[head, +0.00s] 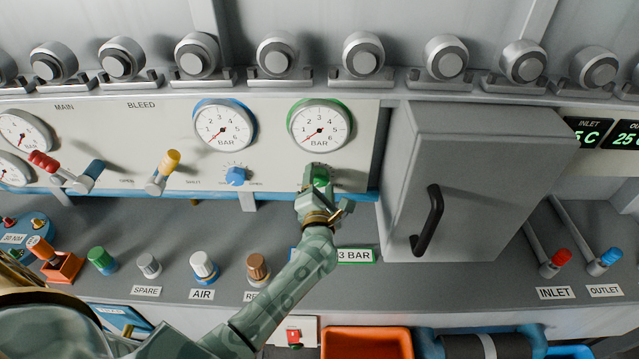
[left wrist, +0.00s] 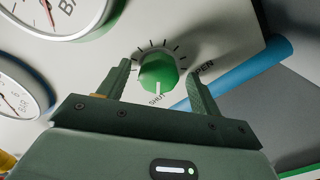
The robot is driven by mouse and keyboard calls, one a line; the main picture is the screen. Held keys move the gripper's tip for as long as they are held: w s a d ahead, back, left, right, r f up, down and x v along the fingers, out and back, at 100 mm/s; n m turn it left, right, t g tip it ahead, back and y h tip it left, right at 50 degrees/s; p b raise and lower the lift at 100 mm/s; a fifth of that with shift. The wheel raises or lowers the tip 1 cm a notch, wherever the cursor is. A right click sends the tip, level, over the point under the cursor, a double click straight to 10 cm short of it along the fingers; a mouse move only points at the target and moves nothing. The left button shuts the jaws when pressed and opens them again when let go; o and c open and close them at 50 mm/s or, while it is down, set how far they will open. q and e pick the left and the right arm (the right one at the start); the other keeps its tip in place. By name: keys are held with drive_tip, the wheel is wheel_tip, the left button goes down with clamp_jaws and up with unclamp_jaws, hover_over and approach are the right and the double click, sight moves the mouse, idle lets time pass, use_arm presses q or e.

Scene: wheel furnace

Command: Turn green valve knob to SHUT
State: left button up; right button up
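The green valve knob (head: 320,174) is on the upright panel below the green-rimmed gauge. It also shows in the left wrist view (left wrist: 158,72), with tick marks around it and SHUT and OPEN printed beside it. Its white pointer line faces the lower edge of the dial, toward the word SHUT. My left gripper (head: 318,188) is in front of the knob. In the left wrist view its two fingers (left wrist: 157,85) stand apart on either side of the knob, with visible gaps. Whether the fingertips reach past the knob's face is unclear. My right gripper is not in view.
A blue knob (head: 235,176) is to the left on the same panel. A green-rimmed gauge (head: 320,126) is just above. A grey cabinet (head: 470,170) with a black handle (head: 428,220) stands to the right. A blue pipe (left wrist: 240,75) runs below the green knob.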

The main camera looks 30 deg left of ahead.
use_arm(q)
drive_tip(key=shift+s+d, duration=0.1)
drive_tip(key=shift+s, duration=0.15)
drive_tip(key=p+v, duration=0.3)
drive_tip(key=v, duration=1.2)
drive_tip(key=shift+s+d, duration=0.2)
drive_tip(key=shift+s, duration=0.15)
